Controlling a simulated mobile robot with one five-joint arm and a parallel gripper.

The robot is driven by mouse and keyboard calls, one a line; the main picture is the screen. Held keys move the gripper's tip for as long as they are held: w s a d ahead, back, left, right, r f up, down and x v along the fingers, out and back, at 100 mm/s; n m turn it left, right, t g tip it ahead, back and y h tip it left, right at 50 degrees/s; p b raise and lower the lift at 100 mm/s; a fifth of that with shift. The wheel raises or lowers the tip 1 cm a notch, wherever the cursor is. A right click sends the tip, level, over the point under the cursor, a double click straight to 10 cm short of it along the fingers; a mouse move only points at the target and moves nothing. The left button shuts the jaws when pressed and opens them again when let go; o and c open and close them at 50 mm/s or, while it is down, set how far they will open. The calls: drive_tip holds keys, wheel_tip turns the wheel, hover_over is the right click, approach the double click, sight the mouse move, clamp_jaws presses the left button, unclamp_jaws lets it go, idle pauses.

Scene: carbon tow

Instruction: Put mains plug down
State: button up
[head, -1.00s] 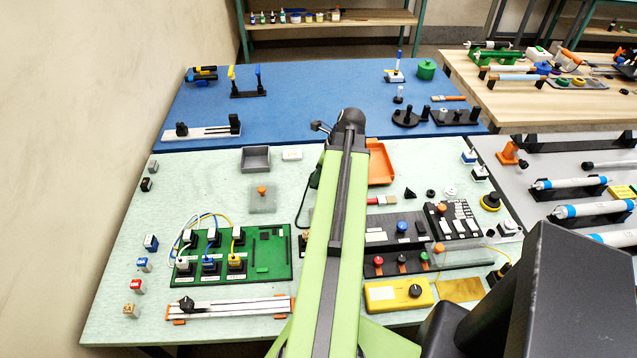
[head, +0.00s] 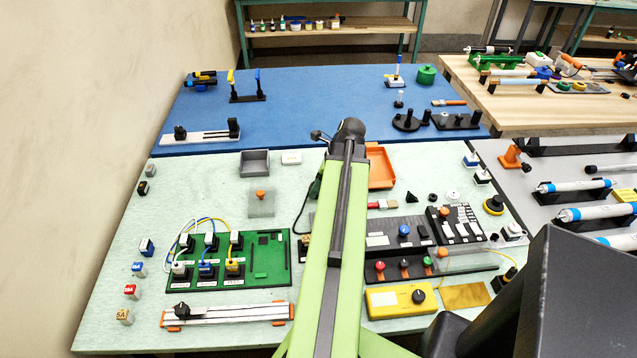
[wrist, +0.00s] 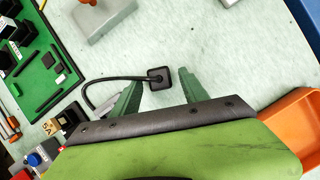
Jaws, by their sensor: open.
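The mains plug (wrist: 159,78) is a small black square with a black cable (wrist: 110,80) curving away to the left in the wrist view. My gripper (wrist: 160,80) is open, with one green finger on each side of the plug and a visible gap to each. The plug appears to rest on the pale green bench top (wrist: 225,60). In the head view my arm hides the plug, and only part of its dark cable (head: 299,218) shows left of the arm.
A grey block with an orange knob (head: 261,204) and a green circuit board (head: 265,262) lie to the left. An orange tray (head: 379,168) stands to the right of the arm. A grey open box (head: 254,163) is farther back. Bench beside the plug is clear.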

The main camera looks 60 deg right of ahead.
drive_tip(key=p+v, duration=1.1)
drive_tip(key=v, duration=0.1)
drive_tip(key=shift+r, duration=0.1)
drive_tip(key=shift+w, duration=0.1)
drive_tip(key=w+a+f+n+g, duration=0.1)
drive_tip(key=w+a+n+g, duration=0.2)
drive_tip(key=w+a+n, duration=1.8)
drive_tip(key=a+n, duration=0.2)
drive_tip(key=a, duration=0.6)
drive_tip(key=w+a+n+g, duration=0.1)
drive_tip(key=w+a+n, duration=0.2)
drive_tip(key=a, duration=0.7)
drive_tip(key=w+a+n+h, duration=0.1)
drive_tip(key=w+a+n, duration=0.2)
drive_tip(key=a+n, duration=0.4)
drive_tip(key=a, duration=0.4)
drive_tip(key=shift+a+f, duration=0.3)
drive_tip(key=shift+f, duration=0.1)
